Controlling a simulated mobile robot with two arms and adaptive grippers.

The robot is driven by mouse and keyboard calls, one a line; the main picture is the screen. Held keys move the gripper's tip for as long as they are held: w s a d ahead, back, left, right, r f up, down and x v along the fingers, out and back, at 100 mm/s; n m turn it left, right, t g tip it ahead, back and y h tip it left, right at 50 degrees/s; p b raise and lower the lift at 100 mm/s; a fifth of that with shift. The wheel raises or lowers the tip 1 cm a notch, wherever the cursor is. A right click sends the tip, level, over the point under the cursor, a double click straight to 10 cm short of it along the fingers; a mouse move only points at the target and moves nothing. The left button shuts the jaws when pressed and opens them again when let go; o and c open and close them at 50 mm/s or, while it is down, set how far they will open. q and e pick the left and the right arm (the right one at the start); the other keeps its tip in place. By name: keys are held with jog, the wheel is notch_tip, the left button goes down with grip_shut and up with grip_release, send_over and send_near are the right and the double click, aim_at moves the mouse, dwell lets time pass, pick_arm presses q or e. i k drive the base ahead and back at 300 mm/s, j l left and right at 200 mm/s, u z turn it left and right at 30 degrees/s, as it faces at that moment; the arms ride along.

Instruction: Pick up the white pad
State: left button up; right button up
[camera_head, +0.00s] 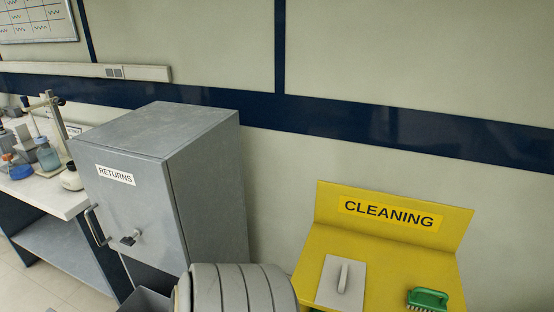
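A flat, pale grey-white pad (334,293) with a raised handle along its middle lies on the yellow cleaning stand (391,255), near its left edge. The pad's lower edge is near the bottom of the head view. Neither of my grippers shows in the head view. Nothing is seen touching the pad.
A green brush (428,299) lies right of the pad on the same stand. A grey returns cabinet (205,175) stands to the left. A bench (45,193) with bottles is at the far left. A ribbed grey rounded object (240,290) is at the bottom, left of the stand.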

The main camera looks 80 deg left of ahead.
aim_at(341, 286)
jog(key=u, duration=1.8)
